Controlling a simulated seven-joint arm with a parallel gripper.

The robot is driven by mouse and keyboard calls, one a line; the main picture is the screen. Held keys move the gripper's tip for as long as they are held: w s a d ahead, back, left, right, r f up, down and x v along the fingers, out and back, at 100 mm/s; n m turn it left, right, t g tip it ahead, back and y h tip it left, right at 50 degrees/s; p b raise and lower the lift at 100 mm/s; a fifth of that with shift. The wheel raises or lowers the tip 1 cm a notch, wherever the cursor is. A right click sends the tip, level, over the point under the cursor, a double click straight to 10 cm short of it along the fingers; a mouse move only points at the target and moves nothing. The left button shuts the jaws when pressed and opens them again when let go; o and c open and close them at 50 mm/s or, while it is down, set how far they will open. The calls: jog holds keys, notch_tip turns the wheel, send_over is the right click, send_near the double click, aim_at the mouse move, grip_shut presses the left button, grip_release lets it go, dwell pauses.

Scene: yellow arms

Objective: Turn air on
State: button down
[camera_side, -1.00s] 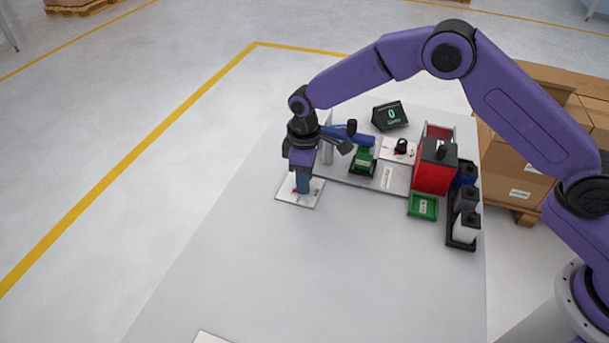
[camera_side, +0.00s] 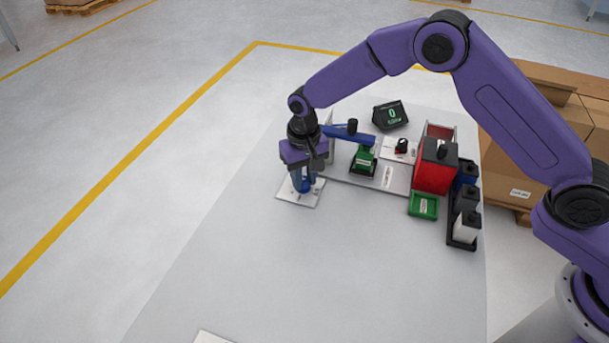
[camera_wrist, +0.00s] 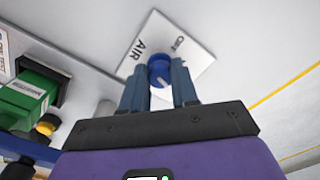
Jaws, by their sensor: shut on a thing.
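A white plate (camera_wrist: 182,40) marked AIR and OFF carries a round blue knob (camera_wrist: 158,71). In the side view, the plate (camera_side: 287,193) lies on the grey table at its left edge. My gripper (camera_wrist: 159,88) points down over the plate, with one blue finger on each side of the knob, shut on it. A pale mark shows on the knob's near side, partly hidden, so I cannot tell its setting. In the side view, my gripper (camera_side: 302,184) hides most of the knob.
Right of my gripper stand a blue lever arm (camera_side: 345,134) over a green block (camera_side: 364,159), a red box (camera_side: 433,178), a green tray (camera_side: 423,207) and a black display (camera_side: 390,115) reading 0. The table's front is mostly clear.

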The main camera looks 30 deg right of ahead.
jog(key=m, duration=0.6)
jog(key=shift+a, duration=0.1)
dwell(0.6)
jog(key=c, duration=0.9)
grip_release()
jog(key=shift+o, duration=0.2)
notch_tip(320, 180, up, 18)
jog(key=shift+f, duration=0.25)
